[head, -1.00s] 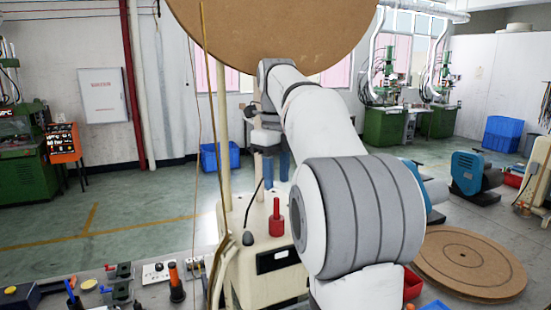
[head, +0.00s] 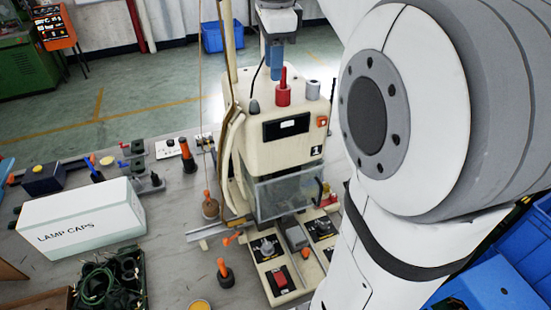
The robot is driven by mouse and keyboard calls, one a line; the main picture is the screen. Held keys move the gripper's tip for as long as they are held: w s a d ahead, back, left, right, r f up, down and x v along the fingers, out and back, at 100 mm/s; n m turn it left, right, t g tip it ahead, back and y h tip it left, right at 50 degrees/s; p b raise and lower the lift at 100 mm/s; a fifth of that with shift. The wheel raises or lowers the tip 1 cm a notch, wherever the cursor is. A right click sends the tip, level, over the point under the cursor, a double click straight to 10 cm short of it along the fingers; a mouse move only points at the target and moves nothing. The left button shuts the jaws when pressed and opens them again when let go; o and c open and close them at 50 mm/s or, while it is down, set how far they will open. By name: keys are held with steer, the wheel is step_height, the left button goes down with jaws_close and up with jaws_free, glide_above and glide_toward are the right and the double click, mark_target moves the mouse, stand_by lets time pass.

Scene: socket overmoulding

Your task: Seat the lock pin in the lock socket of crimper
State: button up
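The cream machine with the label "1" (head: 290,150), which looks like the crimper, stands in the middle of the head view. A red pin with a thin stem (head: 283,92) stands upright on its top, and a silver cylinder (head: 313,90) is to the right of it. I cannot tell which part is the lock socket, or whether the red pin is the lock pin. My gripper (head: 275,56), with blue fingers pointing down, shows at the top behind the red pin. Nothing is clearly seen held in it, and its finger gap cannot be made out.
My arm covers the right side. A white LAMP CAPS box (head: 85,220), a dark tray with green wire (head: 110,285) and orange-topped tools (head: 187,155) (head: 222,272) are on the bench. A control panel (head: 280,268) is in front of the machine. Blue bins (head: 500,285) are lower right.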

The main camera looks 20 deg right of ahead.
steer(key=s+a+f+n+t, duration=0.1)
steer(key=s+a+f+n, duration=0.2)
steer(key=s+f+n, duration=0.5)
steer(key=s+a+f+n+t, duration=0.1)
steer(key=s+a+f+n, duration=0.2)
steer(key=s+f+n, duration=0.5)
step_height(320, 180, down, 3)
steer(key=n, duration=0.4)
steer(key=shift+t, duration=0.3)
steer(key=shift+f, duration=0.1)
